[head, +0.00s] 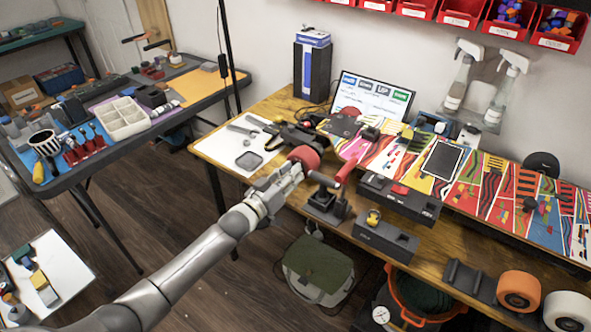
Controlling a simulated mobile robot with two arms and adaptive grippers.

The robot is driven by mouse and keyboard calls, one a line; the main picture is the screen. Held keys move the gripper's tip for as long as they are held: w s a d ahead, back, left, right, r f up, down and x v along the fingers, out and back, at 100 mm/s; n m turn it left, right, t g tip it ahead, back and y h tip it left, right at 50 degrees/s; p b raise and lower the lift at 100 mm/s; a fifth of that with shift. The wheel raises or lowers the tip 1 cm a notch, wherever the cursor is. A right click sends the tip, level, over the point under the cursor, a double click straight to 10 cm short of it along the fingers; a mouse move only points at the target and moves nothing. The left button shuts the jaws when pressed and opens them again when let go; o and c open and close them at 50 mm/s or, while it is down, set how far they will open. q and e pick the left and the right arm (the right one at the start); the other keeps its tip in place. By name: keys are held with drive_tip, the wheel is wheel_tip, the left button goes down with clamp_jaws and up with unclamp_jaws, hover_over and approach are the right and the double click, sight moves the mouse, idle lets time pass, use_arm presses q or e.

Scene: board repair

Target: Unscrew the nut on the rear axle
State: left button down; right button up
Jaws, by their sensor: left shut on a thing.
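My left gripper (290,178) reaches in over the front edge of the workbench. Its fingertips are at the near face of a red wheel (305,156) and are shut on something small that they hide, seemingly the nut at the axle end. The nut and the axle cannot be made out. The wheel sits by a dark truck (298,134) at the left end of the long, brightly patterned board (386,150). My right gripper is not in view.
A black vise (328,204) with a red-handled part (346,170) stands just right of the gripper. A white mat (238,142) with tools is at left. A bag (318,268) is below.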

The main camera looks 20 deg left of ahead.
use_arm(q)
drive_tip(key=shift+n, duration=0.3)
drive_tip(key=n, duration=0.5)
drive_tip(key=c, duration=1.2)
unclamp_jaws()
drive_tip(key=shift+c, duration=0.2)
drive_tip(key=shift+c, duration=0.9)
drive_tip(key=m, duration=0.3)
drive_tip(key=shift+m, duration=1.2)
